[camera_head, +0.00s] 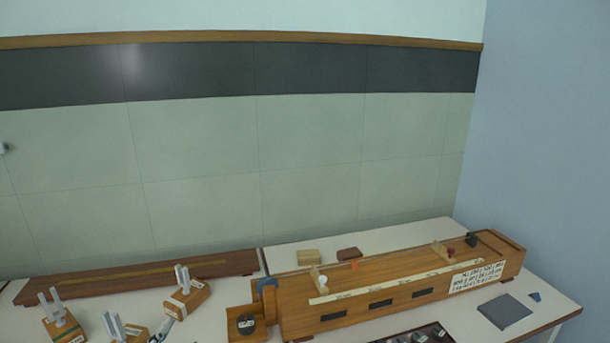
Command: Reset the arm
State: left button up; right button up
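Neither of my grippers shows in the head view, and no part of my arms can be made out with certainty. The long wooden spectrometer bench (420,275) stands on the right part of the white table (390,238). It carries a pale scale strip, dark slots on its front face and a white handwritten label (476,276) at the right. A small white bulb-like piece (322,280) and an orange piece (354,266) sit along its top. A smaller wooden block with a dark knob (246,323) adjoins its left end.
Several wooden blocks with pale forked holders (187,296) stand at the lower left, before a long dark wooden rail (130,280). A grey square pad (504,311) lies at the right. A dark tray (418,336) is cut off below. Walls close the back and right.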

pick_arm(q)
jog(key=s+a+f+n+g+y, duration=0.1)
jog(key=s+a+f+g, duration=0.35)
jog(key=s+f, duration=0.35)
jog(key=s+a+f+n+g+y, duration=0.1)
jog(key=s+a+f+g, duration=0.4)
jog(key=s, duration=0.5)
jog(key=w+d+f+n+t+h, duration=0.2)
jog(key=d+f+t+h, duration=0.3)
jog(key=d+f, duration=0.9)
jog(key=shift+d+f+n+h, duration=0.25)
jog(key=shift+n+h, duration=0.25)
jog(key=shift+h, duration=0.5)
